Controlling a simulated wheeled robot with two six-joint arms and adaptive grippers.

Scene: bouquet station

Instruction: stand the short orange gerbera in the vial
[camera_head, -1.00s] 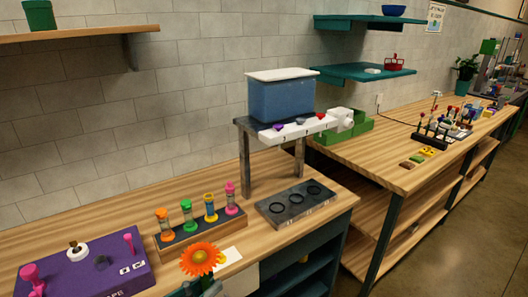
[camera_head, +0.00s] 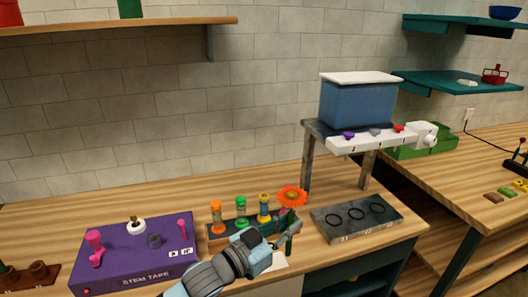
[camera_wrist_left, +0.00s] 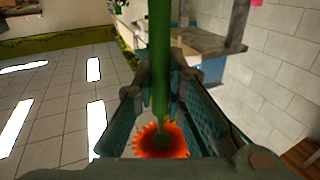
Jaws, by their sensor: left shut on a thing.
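The orange gerbera (camera_head: 292,196) is held upright by my left gripper (camera_head: 288,238), its bloom above the fingers and in front of the right end of the timer rack. In the left wrist view, the fingers (camera_wrist_left: 160,90) are shut around its green stem (camera_wrist_left: 159,50), and the orange bloom (camera_wrist_left: 162,142) shows at the bottom. The stem's lower end is not clear in the head view. I cannot make out a vial for certain in either view. My right gripper is not in view.
A dark rack (camera_head: 218,244) holds several coloured hourglass-like pieces. A purple stem tape box (camera_head: 140,262) stands left. A dark plate with three rings (camera_head: 330,228) lies right, below a blue tank (camera_head: 355,102) on a stand. Bare bench lies behind the rack.

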